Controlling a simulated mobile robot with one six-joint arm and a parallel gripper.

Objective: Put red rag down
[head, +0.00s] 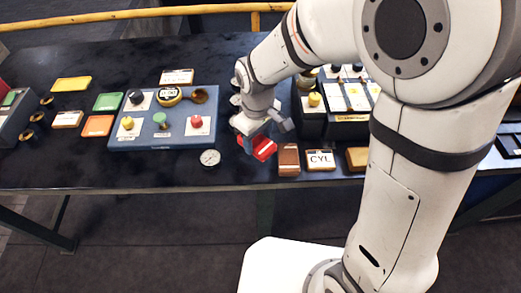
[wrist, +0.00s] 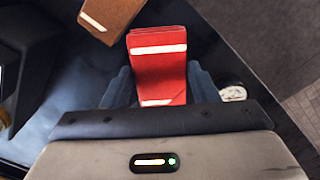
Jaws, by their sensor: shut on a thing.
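The red rag (head: 264,149) is a folded red block with pale bands, held at the end of my arm above the front part of the dark table. My gripper (head: 258,141) is shut on it. In the wrist view the red rag (wrist: 157,68) sits between the two fingers of my gripper (wrist: 158,88) and sticks out past them. I cannot tell whether the rag touches the table top.
A brown block (head: 289,159) and a CYL block (head: 320,160) lie just right of the rag. A round gauge (head: 210,157) lies to its left, near the table's front edge. A blue panel (head: 150,138) with knobs is further left. Bare table (head: 60,165) shows at front left.

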